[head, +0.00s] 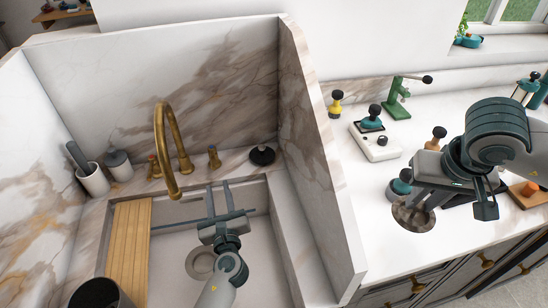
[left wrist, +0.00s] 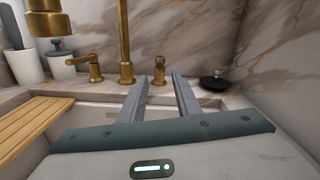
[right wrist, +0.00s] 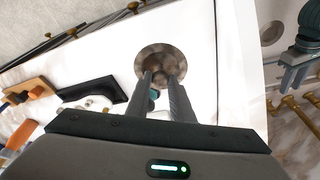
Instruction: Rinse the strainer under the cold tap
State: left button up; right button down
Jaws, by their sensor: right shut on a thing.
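The strainer (head: 412,217) appears as a round brownish metal bowl low over the right counter; it also shows in the right wrist view (right wrist: 160,60). My right gripper (head: 424,198) is shut at its near edge; the exact grip spot is hard to see. The brass tap (head: 162,140) arches over the sink, its spout clear of both grippers.
A marble partition (head: 318,160) separates sink and counter. A wooden board (head: 128,250) covers the sink's left side. Coffee tools, a white scale (head: 376,145) and a green press (head: 396,100) stand behind the right gripper.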

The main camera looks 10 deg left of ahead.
aim_at(212, 152)
pick_arm(q)
jog(key=shift+s, duration=0.1)
pick_arm(e)
jog(key=shift+s, duration=0.1)
